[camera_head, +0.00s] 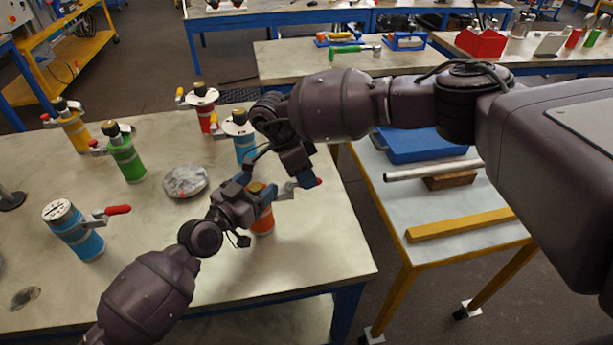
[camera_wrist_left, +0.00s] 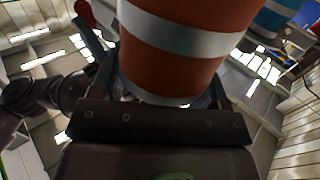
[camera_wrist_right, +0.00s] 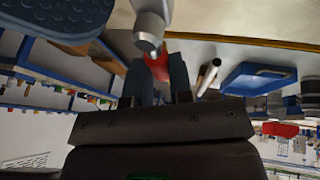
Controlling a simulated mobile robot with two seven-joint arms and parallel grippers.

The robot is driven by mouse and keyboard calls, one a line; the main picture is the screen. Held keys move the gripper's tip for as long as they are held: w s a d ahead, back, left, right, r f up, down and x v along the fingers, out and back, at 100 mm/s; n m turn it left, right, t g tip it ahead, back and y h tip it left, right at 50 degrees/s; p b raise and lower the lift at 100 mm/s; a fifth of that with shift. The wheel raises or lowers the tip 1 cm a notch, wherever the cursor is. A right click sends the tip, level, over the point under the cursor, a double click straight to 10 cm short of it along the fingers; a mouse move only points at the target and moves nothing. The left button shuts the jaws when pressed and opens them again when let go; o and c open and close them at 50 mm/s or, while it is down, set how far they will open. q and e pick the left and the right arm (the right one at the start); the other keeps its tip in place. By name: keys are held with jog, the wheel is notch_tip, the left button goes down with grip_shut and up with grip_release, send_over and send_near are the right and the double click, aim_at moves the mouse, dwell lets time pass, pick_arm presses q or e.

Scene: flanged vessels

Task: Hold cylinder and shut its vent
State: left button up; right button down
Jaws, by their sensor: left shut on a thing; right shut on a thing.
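The orange cylinder (camera_head: 263,222) with white bands stands near the right edge of the table. My left gripper (camera_head: 243,206) is shut on its body; in the left wrist view the orange wall (camera_wrist_left: 185,50) sits between the fingers. My right gripper (camera_head: 303,178) is at the cylinder's vent lever, whose red handle end (camera_head: 319,182) shows past the fingers. In the right wrist view the red handle (camera_wrist_right: 157,68) lies between the shut fingers, beside a grey metal part (camera_wrist_right: 150,28). The cylinder's top is partly hidden by my grippers.
Other vessels stand on the table: blue (camera_head: 78,236), green (camera_head: 128,160), yellow (camera_head: 74,132), red (camera_head: 204,116) and another blue one (camera_head: 245,149). A grey disc (camera_head: 185,181) lies among them. The side table at right holds a blue tray (camera_head: 420,146), a pipe (camera_head: 430,170) and a yellow bar (camera_head: 460,225).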

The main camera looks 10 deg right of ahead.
dwell(0.4)
jog(key=c, duration=1.3)
grip_release()
jog(key=shift+r, duration=0.1)
jog(key=v, duration=1.2)
